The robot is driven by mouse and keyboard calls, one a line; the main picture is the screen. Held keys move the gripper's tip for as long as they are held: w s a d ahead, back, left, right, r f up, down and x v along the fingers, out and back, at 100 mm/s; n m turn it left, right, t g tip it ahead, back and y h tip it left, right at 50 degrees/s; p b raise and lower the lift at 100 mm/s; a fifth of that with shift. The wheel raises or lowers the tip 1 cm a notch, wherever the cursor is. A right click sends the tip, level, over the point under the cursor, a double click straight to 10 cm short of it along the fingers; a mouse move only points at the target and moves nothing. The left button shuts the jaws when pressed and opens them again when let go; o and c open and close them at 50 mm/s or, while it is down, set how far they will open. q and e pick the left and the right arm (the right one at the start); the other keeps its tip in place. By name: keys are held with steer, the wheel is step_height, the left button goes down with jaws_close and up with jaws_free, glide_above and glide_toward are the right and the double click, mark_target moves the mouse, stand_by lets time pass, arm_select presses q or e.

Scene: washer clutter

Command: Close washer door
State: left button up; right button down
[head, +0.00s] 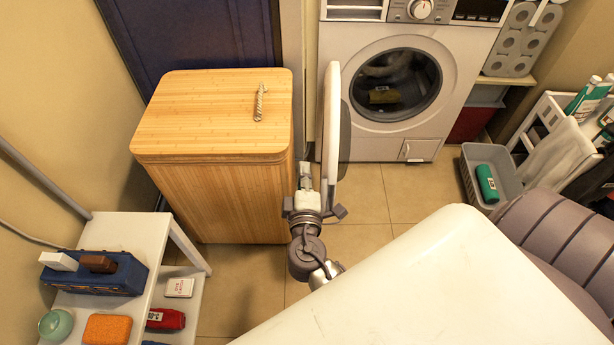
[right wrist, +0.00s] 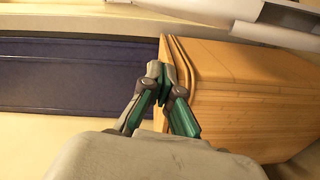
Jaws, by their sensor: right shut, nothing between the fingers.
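The white washer (head: 375,149) stands at the back, with its round opening uncovered. Its door (head: 333,100) is swung wide open and sticks out towards me, seen nearly edge-on at the left of the opening. My right gripper (head: 305,170) is shut and empty, just left of the door's lower part, between the door and the wooden hamper. I cannot tell whether it touches the door. In the right wrist view its fingertips (right wrist: 160,70) meet, with the hamper close behind. A white curved shape at the top right there may be the door. My left gripper is out of view.
The wooden hamper (head: 215,200) stands close left of the door. A white shelf (head: 135,230) with small items is at the lower left. A grey basket (head: 470,165) holding a green item (head: 487,184) sits right of the washer. Tiled floor (head: 390,190) is open before the washer.

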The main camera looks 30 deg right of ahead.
mark_target(335, 141)
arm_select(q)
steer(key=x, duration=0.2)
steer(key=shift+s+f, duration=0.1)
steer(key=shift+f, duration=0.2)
arm_select(e)
steer(key=w+d+f, duration=0.1)
steer(key=w+d, duration=0.3)
steer(key=d, duration=0.3)
steer(key=shift+f, duration=0.15)
